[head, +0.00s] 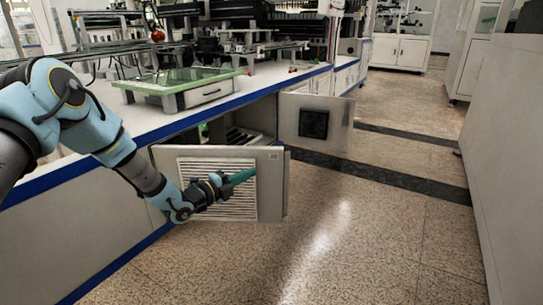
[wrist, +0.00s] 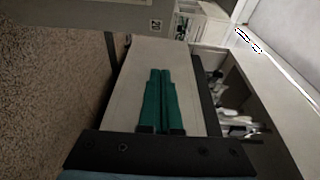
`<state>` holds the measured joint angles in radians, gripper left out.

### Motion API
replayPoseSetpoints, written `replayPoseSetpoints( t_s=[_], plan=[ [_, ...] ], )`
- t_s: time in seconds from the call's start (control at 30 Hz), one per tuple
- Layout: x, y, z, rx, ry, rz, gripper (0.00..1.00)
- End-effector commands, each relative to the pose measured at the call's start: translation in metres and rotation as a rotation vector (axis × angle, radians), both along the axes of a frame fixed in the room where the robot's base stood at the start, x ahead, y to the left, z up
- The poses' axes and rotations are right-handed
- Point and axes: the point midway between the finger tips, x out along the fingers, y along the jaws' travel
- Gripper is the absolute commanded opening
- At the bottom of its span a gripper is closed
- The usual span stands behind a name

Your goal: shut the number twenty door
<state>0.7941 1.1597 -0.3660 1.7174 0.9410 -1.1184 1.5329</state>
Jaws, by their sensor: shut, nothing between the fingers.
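The near cabinet door (head: 267,190) stands open under the bench, its louvred outer face towards me. A small label, too small to read, sits near its upper right corner. In the wrist view a number label (wrist: 155,25), sideways and starting with a 2, sits on a grey panel (wrist: 128,18); I cannot tell for certain which door this is. My gripper (head: 243,175) is shut and empty, its green fingers in front of the near door, towards its free edge. The closed fingers also show in the wrist view (wrist: 160,98). Contact with the door cannot be judged.
A second open door (head: 290,118) with a black square panel stands beyond the cabinet opening (head: 248,128). The bench (head: 150,120) with machinery runs along the left. The speckled floor (head: 370,225) is clear. A grey cabinet or wall (head: 510,140) bounds the right.

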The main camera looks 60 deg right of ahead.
Motion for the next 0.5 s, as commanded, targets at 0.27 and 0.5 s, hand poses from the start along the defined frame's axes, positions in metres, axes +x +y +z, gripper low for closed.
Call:
replayPoseSetpoints(
  t_s=[0.27, 0.5],
  plan=[
    [-0.014, -0.027, -0.001, -0.022, -0.011, -0.014, 0.00],
    [-0.026, -0.075, -0.002, -0.021, -0.010, -0.012, 0.00]
  ],
)
